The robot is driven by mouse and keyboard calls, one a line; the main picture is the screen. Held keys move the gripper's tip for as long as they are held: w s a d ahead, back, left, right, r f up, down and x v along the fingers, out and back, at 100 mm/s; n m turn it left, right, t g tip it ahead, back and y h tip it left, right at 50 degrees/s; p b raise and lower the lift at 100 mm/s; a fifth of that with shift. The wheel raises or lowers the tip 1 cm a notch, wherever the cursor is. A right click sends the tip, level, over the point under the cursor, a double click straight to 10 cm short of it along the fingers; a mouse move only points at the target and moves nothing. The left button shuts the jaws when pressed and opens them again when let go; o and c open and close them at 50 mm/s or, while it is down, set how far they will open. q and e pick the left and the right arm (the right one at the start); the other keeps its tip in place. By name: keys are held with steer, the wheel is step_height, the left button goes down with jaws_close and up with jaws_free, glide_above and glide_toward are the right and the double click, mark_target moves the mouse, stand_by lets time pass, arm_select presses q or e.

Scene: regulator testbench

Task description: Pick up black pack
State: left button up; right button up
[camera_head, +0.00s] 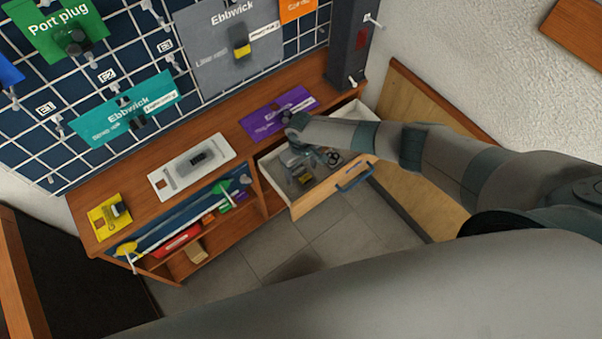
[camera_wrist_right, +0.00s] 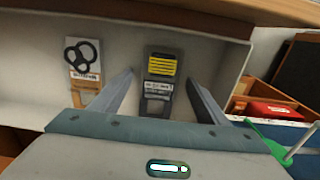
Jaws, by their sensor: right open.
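The black pack (camera_wrist_right: 158,88), a dark flat pack with a yellow striped patch and a white label, lies in the open drawer (camera_head: 329,197). It shows best in the right wrist view and is partly covered by my gripper in the head view. My right gripper (camera_head: 299,170) reaches down into the drawer over the pack. In the right wrist view its open fingers (camera_wrist_right: 160,80) stand on either side of the pack, with gaps on both sides. Whether the fingertips are down at the pack's height is hard to tell. My left gripper is not in view.
A card with black rings (camera_wrist_right: 82,57) lies beside the pack in the drawer. The drawer has a blue handle (camera_head: 355,178) and raised walls. The bench top holds a white tray (camera_head: 164,185), a yellow card (camera_head: 100,221) and a purple card (camera_head: 262,124). A red item (camera_head: 177,241) sits on the shelf.

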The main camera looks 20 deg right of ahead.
mark_target(301, 172)
steer(key=c, duration=1.2)
steer(key=shift+r, duration=0.1)
step_height(301, 172, up, 10)
steer(key=b, duration=0.1)
